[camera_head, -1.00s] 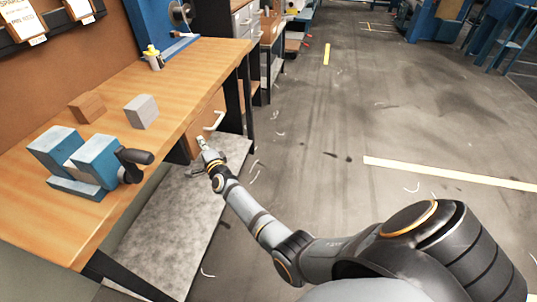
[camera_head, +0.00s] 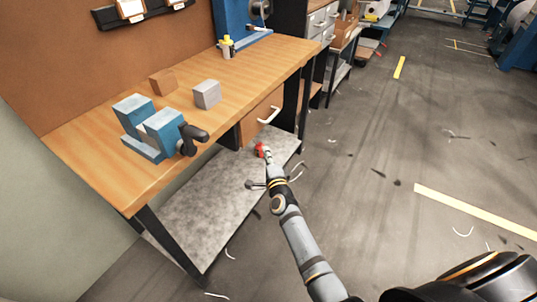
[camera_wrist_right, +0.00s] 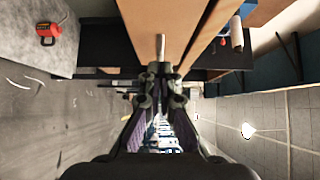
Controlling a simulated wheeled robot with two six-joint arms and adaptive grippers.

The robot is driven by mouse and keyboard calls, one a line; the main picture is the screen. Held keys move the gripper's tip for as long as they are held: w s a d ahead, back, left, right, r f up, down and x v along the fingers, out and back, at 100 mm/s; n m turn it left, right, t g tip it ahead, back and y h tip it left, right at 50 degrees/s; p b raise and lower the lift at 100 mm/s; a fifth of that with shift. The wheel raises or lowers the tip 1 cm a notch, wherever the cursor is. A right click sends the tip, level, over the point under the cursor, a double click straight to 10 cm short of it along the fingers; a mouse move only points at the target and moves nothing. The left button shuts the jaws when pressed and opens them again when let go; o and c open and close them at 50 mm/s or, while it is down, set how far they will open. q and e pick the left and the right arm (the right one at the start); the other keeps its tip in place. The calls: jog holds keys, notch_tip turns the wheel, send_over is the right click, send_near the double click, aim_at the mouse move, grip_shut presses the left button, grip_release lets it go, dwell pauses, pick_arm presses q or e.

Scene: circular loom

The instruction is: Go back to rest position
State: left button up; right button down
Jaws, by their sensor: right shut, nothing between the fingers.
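My right gripper (camera_head: 268,165) is shut and empty. In the head view it appears below the wooden drawer (camera_head: 252,122) and its pale bar handle (camera_head: 269,115), over the front edge of the lower shelf. In the right wrist view the closed fingers (camera_wrist_right: 160,75) point toward the drawer's wood (camera_wrist_right: 150,20) and the handle (camera_wrist_right: 161,47), with a visible gap. My left gripper is not in view.
The workbench (camera_head: 85,155) carries a blue vise (camera_head: 160,130), a grey block (camera_head: 207,94), a brown block (camera_head: 162,82) and a yellow-capped bottle (camera_head: 227,47). A red object (camera_wrist_right: 46,32) lies on the grey lower shelf (camera_head: 205,205). Open floor (camera_head: 375,235) lies to the right.

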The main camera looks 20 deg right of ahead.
jog(key=s+d+f+n+g+y+p, duration=0.1)
jog(key=s+f+n+g+p, duration=0.35)
jog(key=s+f, duration=0.8)
jog(key=s+d+f+n+g+y+p, duration=0.1)
jog(key=s+f+n+g, duration=0.5)
jog(key=s+f, duration=0.7)
pick_arm(q)
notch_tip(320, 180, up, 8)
jog(key=p, duration=0.3)
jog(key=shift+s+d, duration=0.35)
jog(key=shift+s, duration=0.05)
pick_arm(e)
jog(key=s+d+f+n+g, duration=0.2)
jog(key=s+f+n, duration=0.1)
jog(key=s, duration=0.6)
jog(key=s+d+f+n+g+h, duration=0.1)
jog(key=s+f, duration=0.4)
jog(key=s, duration=0.5)
jog(key=s+d+f+n+g, duration=0.3)
jog(key=s+d+f+n, duration=0.1)
jog(key=s, duration=0.5)
jog(key=shift+s+d+f+n+h, duration=0.15)
jog(key=shift+s+f+n+h, duration=0.2)
jog(key=shift+f, duration=0.1)
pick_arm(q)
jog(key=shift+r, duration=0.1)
